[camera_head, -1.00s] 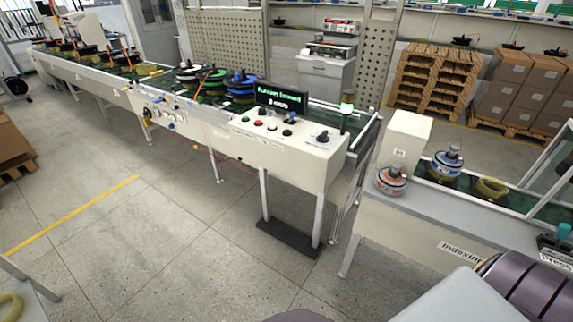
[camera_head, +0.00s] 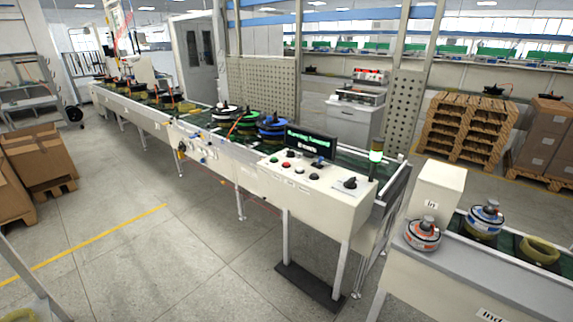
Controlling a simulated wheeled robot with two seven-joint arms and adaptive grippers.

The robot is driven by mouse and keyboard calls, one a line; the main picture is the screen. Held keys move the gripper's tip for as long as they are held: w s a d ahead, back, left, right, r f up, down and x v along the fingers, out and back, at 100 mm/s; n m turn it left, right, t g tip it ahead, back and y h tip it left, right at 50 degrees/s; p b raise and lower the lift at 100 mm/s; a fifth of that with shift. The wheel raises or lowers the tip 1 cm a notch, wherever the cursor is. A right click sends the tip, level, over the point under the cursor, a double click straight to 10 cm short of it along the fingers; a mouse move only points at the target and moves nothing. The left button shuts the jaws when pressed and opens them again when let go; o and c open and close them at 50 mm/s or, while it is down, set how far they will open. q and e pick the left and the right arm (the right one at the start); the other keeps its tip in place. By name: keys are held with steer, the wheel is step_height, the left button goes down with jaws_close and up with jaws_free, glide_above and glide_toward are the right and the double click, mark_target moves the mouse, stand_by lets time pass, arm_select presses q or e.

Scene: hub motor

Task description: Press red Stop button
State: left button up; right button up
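The red Stop button (camera_head: 286,164) is a small round button on the sloped cream control panel (camera_head: 328,190) at the near end of the conveyor. A green button (camera_head: 274,159) sits just left of it, with black buttons to its right. A black knob (camera_head: 350,183) is at the panel's right end. A black display with green text (camera_head: 310,141) stands behind the buttons. Neither of my grippers is in view.
The long conveyor (camera_head: 225,165) carries several hub motors and runs back to the left. A second bench (camera_head: 425,268) holds more motors at the right. The floor (camera_head: 190,255) in front is clear.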

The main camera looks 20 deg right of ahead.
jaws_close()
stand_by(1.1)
